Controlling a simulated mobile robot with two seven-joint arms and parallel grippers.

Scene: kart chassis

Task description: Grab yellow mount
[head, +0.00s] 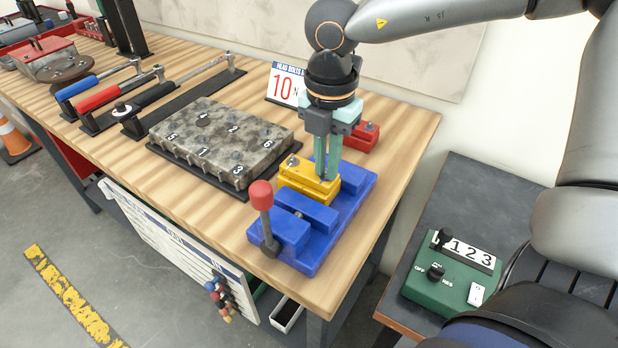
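The yellow mount (306,182) is a small stepped block with a bolt on its upper left part. It sits on the blue fixture (349,206), toward its back. My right gripper (328,172) points down at the right end of the mount, with its teal fingers close together. The fingertips overlap the mount in the picture and hide part of it. I cannot tell whether they are closed on it or only beside it. My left gripper is not in view.
A red-handled clamp lever (262,205) stands at the fixture's front left. A red block (362,136) lies behind the gripper. A grey numbered block (215,143) and several torque wrenches (112,94) lie to the left. A green counter box (450,272) stands on the side table.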

